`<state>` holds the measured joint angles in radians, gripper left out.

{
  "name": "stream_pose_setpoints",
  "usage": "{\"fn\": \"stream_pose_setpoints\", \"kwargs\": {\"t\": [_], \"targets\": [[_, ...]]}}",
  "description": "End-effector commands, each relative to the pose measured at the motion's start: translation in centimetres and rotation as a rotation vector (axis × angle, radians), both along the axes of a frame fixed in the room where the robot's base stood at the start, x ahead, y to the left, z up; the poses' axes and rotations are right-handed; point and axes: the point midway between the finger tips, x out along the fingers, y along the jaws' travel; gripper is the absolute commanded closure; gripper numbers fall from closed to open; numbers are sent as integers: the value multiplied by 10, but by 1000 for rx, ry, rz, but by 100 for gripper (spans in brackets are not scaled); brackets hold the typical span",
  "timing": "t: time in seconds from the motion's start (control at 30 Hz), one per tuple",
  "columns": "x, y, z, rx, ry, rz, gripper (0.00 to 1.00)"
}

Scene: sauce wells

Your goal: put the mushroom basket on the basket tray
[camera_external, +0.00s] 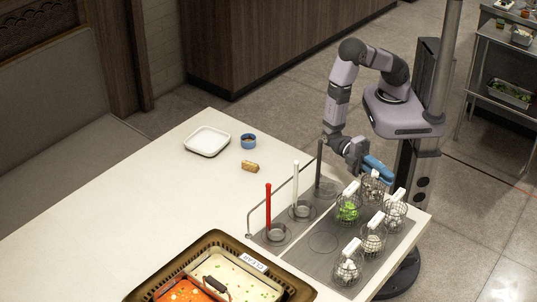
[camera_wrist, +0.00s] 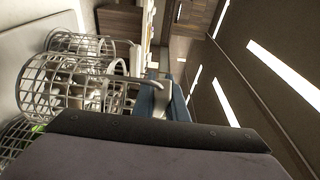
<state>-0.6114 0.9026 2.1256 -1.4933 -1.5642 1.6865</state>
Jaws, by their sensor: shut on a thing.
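My gripper (camera_external: 378,168), with blue fingers, is shut on the white handle of a wire basket (camera_external: 373,188) at the back of the grey plate. In the wrist view the blue fingers (camera_wrist: 165,100) close around the handle beside wire baskets (camera_wrist: 75,85). The held basket has pale brownish contents that look like mushrooms, but they are small and partly hidden. I cannot tell whether it is lifted. A white square tray (camera_external: 207,141), which looks like the basket tray, lies empty at the table's far left.
Other wire baskets stand close by, one with green contents (camera_external: 348,211) and others with pale contents (camera_external: 373,241). Red (camera_external: 268,205), white (camera_external: 296,180) and dark (camera_external: 320,160) upright handles stand left of them.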

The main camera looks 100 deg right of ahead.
Motion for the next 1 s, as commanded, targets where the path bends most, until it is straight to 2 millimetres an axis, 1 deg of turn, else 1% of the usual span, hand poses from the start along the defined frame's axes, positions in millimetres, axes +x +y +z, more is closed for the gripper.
{"fn": "stream_pose_setpoints", "kwargs": {"t": [0.17,0.27,0.5,0.6,1.0], "targets": [[0,0,-1,2,0,0,100],[0,0,-6,1,2,0,100],[0,0,-33,0,4,0,100],[0,0,-41,2,1,0,100],[0,0,-45,2,1,0,100]]}}
